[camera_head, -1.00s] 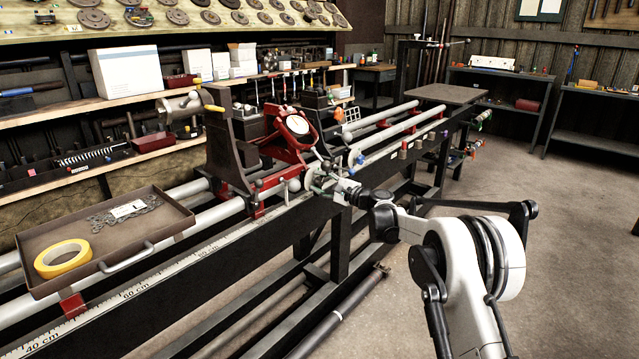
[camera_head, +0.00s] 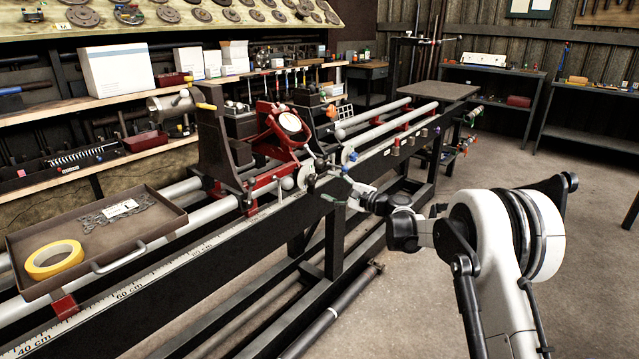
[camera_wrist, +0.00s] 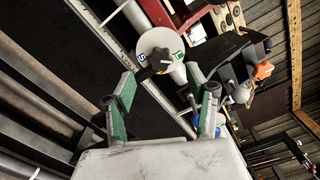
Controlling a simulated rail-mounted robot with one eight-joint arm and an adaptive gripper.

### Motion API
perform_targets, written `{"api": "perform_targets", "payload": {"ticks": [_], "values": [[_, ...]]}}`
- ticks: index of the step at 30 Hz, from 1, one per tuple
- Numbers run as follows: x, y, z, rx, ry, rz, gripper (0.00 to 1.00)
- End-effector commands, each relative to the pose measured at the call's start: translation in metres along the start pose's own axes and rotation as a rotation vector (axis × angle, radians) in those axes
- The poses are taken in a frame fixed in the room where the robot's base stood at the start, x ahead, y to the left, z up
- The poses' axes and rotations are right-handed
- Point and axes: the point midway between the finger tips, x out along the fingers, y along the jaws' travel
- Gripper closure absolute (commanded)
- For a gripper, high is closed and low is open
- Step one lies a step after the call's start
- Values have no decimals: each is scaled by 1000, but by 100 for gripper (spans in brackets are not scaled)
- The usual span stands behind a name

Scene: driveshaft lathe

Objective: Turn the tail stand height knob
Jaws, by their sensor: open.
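A white dial disc (camera_wrist: 150,41) with a dark knob (camera_wrist: 161,60) at its centre shows in the wrist view, with blue and green marks on its face. It lies just beyond my open, empty gripper (camera_wrist: 160,80), roughly between the green-padded fingertips. I see no contact between the fingers and the knob. In the head view my gripper (camera_head: 341,184) is small, at the front side of the lathe, to the right of a pale disc (camera_head: 307,176). Which stand this knob belongs to is hard to tell.
The lathe's rails (camera_head: 395,130) run toward the back right. A dark upright stand (camera_head: 215,140) and a red clamp-like part (camera_head: 278,135) sit on it. A tray (camera_head: 150,240) with yellow tape (camera_head: 54,260) is at the left. The floor right of the lathe is open.

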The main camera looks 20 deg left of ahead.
Motion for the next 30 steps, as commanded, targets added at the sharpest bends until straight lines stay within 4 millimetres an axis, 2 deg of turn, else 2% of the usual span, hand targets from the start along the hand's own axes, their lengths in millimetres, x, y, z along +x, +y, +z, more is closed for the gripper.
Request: {"api": "perform_targets", "payload": {"ticks": [3,9,22,26,30], "values": [[-20,0,0,0,1,0,48],[-38,0,0,0,0,0,48],[-42,-2,1,-3,1,2,48],[-50,-14,8,-29,18,22,48],[-72,-41,25,-95,57,75,48]]}}
